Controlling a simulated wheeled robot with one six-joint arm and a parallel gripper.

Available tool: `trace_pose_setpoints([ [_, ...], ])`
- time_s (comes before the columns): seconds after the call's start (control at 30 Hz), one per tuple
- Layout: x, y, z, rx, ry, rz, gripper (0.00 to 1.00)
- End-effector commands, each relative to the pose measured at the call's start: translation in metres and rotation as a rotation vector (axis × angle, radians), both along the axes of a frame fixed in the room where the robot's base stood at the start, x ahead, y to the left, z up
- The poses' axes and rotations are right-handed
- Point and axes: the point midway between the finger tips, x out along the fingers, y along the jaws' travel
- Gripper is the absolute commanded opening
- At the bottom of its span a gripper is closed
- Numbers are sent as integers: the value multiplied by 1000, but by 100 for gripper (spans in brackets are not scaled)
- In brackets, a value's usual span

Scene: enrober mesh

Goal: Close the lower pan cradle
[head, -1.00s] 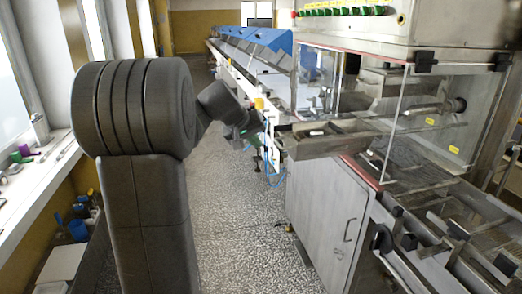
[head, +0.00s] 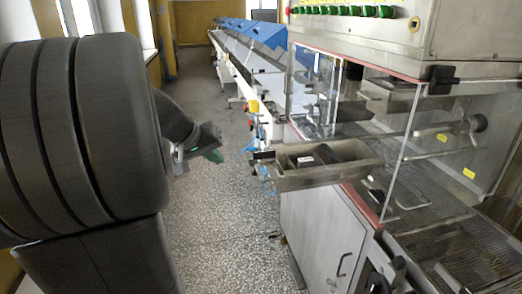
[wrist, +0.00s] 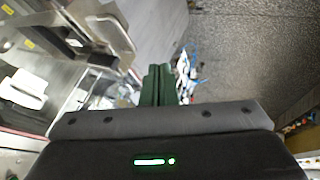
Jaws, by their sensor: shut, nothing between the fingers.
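The lower pan cradle (head: 335,174) is a long metal trough sticking out to the left from the machine's side, below the glass guard. It stands pulled out, with dark blocks inside it. In the wrist view, a metal trough that looks like the same cradle (wrist: 108,27) is at the upper left. My gripper (head: 217,156) is left of the cradle's outer end, apart from it, over the aisle floor. Its green fingers (wrist: 157,84) are together and empty in the wrist view. My arm hides part of the left side of the head view.
A second metal pan (head: 390,98) sits higher up behind the glass guard (head: 375,130). A cabinet door with a handle (head: 325,240) is below the cradle. A long conveyor line (head: 250,70) runs back. The speckled aisle floor (head: 220,220) looks clear.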

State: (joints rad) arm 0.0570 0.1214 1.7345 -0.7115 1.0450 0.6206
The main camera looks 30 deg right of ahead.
Motion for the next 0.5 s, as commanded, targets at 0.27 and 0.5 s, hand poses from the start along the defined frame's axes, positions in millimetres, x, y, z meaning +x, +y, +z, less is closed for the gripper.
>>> trace_pose_setpoints([
  [0.27,1,-8,-18,-1,3,-3,0],
  [0.5,14,-38,-57,0,4,-4,0],
])
